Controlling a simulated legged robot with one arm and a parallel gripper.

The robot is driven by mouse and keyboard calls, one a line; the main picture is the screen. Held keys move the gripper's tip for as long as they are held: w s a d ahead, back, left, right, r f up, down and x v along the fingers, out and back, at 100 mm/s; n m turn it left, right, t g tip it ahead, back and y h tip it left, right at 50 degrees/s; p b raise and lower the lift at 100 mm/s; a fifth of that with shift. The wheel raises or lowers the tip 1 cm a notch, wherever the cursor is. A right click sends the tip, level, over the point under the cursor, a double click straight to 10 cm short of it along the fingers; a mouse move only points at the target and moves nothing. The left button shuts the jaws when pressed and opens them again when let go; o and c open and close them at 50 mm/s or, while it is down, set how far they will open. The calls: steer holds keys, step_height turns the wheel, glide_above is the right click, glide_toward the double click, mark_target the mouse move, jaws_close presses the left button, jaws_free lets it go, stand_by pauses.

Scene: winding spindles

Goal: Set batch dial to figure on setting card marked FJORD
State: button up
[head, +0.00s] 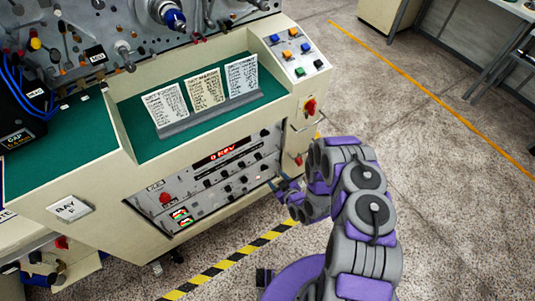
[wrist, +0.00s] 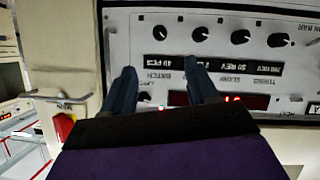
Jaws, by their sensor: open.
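The left heading seems to read FJORD; the figures are too small to read. In the upside-down wrist view, the batch dial (wrist: 159,33) is a black knob with a white pointer, beside a window (wrist: 157,62) reading 40 PCS. My gripper (head: 279,181) is open and empty in front of the panel's right end. In the wrist view its fingers (wrist: 162,84) straddle the BATCH label.
Several similar knobs sit in a row beside the batch dial, including a neighbouring knob (wrist: 200,34). A red display (head: 215,157) is above them. A red rotary switch (head: 310,106) and a latch handle (wrist: 60,98) are close by. Open floor (head: 430,200) lies to the right.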

mark_target(260, 159)
steer(key=b+x, duration=0.3)
steer(key=x, duration=1.4)
steer(key=shift+a+f, duration=0.1)
steer(key=c, duration=1)
steer(key=shift+c, duration=0.2)
